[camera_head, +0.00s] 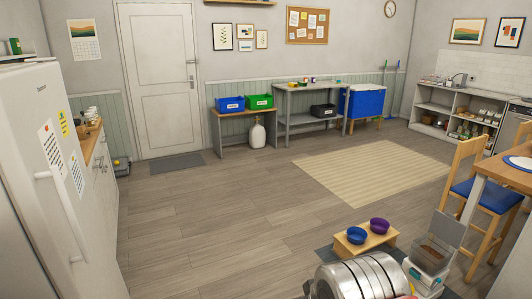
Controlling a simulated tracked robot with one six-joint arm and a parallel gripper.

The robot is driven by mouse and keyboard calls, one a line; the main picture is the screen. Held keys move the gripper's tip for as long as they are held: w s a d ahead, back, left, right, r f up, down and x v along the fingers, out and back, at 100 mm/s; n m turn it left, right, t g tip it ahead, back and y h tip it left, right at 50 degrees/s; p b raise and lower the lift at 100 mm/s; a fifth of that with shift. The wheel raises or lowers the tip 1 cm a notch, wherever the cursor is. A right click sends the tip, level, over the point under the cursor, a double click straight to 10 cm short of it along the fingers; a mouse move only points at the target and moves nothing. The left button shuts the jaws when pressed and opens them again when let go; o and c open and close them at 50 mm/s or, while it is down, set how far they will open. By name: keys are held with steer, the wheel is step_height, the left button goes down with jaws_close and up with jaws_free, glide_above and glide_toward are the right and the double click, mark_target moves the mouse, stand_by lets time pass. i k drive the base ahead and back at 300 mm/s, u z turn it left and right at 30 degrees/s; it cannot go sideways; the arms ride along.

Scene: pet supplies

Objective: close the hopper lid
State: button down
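The pet feeder's hopper (431,254) is at the lower right. It is a clear box with what looks like brown kibble inside. The hopper lid (447,229), a grey flat panel, stands raised at the hopper's back edge, so the top is open. The feeder's pale base (421,282) is below it, partly hidden at the left by a large silver ribbed body at the bottom edge. My gripper's fingers do not show in this view, so its place relative to the lid cannot be seen.
Left of the feeder, a wooden stand (365,242) holds a blue bowl (357,236) and a purple bowl (379,226). A wooden chair (485,205) with a blue seat and a table (508,172) are close at the right. The wood floor (230,220) at left is clear.

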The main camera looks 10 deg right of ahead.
mark_target(444, 227)
steer(key=z, duration=0.3)
steer(key=i, duration=1.5)
steer(key=z, duration=0.85)
steer(key=i, duration=0.8)
steer(key=z, duration=0.95)
steer(key=i, duration=1.2)
steer(key=z, duration=0.5)
